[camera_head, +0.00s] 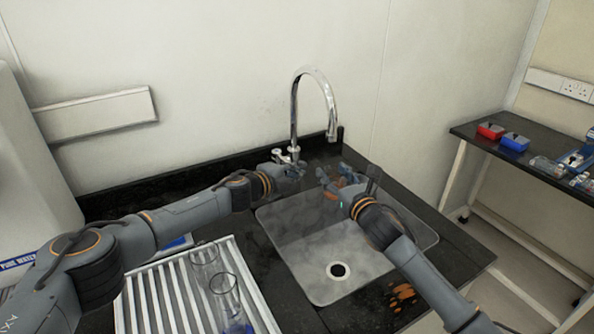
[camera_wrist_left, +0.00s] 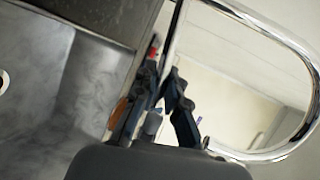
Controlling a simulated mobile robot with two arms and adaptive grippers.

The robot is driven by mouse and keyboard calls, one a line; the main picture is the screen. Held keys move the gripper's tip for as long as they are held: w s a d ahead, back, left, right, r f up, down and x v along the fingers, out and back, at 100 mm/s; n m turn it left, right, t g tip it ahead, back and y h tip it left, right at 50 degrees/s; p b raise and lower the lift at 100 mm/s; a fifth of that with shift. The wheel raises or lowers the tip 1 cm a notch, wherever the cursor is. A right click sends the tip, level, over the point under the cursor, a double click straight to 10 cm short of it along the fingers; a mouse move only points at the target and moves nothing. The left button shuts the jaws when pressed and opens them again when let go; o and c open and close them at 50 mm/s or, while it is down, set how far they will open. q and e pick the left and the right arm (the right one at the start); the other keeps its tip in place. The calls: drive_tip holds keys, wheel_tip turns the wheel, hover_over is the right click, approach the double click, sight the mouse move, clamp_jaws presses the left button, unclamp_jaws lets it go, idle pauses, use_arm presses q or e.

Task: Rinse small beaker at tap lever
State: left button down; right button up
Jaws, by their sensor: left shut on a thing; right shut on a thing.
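The chrome tap (camera_head: 294,110) rises behind the sink and arches right; it also shows large in the left wrist view (camera_wrist_left: 262,30). Its small lever (camera_head: 281,155) sits at the tap's base. My left gripper (camera_head: 294,171) is shut at the tap lever, its fingers covering part of it; the fingers also show in the left wrist view (camera_wrist_left: 165,95). My right gripper (camera_head: 338,180) is shut over the back of the sink, below the spout. The small beaker in it is clear and mostly hidden by the fingers.
The steel sink (camera_head: 300,270) with a dark drain lies below both grippers. A white ribbed rack (camera_head: 150,305) at front left holds clear glassware (camera_head: 224,284). A side bench (camera_head: 475,134) at right carries red and blue boxes.

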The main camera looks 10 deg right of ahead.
use_arm(q)
drive_tip(key=shift+s+a+m+g+h, duration=0.2)
drive_tip(key=shift+a+m+g+h, duration=0.15)
drive_tip(key=shift+a+m+g, duration=0.15)
drive_tip(key=shift+s+a+m+g+h, duration=0.15)
drive_tip(key=shift+a+m+g+h, duration=0.25)
drive_tip(key=shift+a, duration=0.15)
drive_tip(key=c, duration=1.4)
unclamp_jaws()
drive_tip(key=shift+a, duration=0.1)
drive_tip(key=v, duration=1.1)
drive_tip(key=shift+s+a+r, duration=0.1)
drive_tip(key=shift+s+a, duration=0.1)
drive_tip(key=shift+a, duration=0.15)
